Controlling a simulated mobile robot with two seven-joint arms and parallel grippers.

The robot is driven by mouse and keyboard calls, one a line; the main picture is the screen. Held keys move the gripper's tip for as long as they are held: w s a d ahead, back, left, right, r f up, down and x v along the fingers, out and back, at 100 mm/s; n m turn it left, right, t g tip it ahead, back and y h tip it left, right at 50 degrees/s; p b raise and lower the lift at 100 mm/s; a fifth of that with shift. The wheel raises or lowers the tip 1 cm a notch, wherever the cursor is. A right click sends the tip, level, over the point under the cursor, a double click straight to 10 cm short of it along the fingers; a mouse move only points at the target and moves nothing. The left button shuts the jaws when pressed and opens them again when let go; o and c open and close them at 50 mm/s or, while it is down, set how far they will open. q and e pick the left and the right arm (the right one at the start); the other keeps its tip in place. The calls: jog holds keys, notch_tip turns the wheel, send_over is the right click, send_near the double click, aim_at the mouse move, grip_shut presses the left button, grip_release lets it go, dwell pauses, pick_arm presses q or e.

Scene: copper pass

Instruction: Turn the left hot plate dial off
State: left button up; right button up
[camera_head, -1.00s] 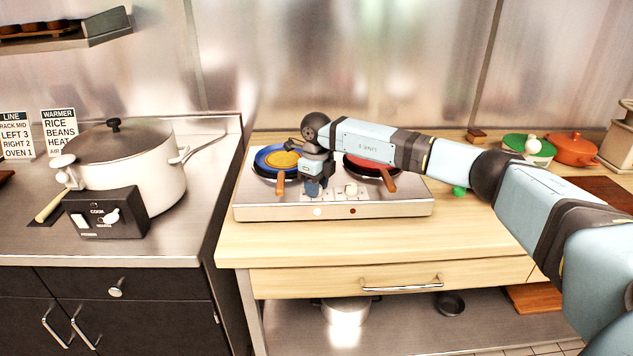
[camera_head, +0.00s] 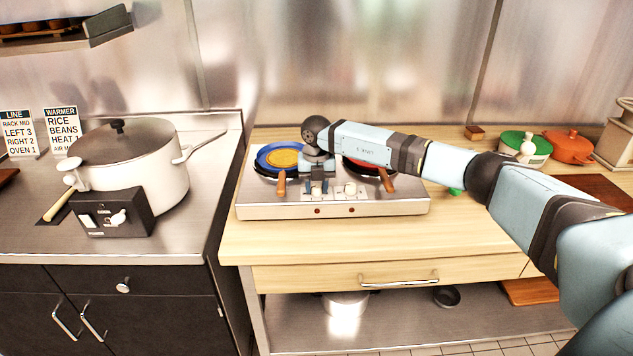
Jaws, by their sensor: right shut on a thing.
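The silver double hot plate (camera_head: 385,206) stands on the wooden counter. My right gripper (camera_head: 317,188) points down at its front left, where the left dial sits between the fingers and is mostly hidden. The gripper is shut on that dial. The right dial (camera_head: 350,190) is pale and uncovered just to the right. Two small indicator lights, left (camera_head: 317,211) and right (camera_head: 351,210), both show dark red on the front face. My left gripper is out of view.
A blue pan (camera_head: 262,161) with yellow food sits on the left burner and a red pan (camera_head: 387,183) on the right, handles forward. A large pot warmer (camera_head: 150,175) stands at left. Green (camera_head: 540,147) and orange (camera_head: 570,147) pots stand at back right. The front counter is clear.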

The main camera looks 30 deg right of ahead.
aim_at(317, 186)
jog(key=m+p, duration=0.1)
jog(key=m, duration=0.2)
jog(key=shift+r, duration=0.15)
jog(key=shift+m+p, duration=0.35)
jog(key=shift+m, duration=0.45)
jog(key=o, duration=0.9)
notch_tip(317, 186, up, 14)
jog(key=shift+f+b, duration=0.15)
jog(key=shift+b, duration=0.45)
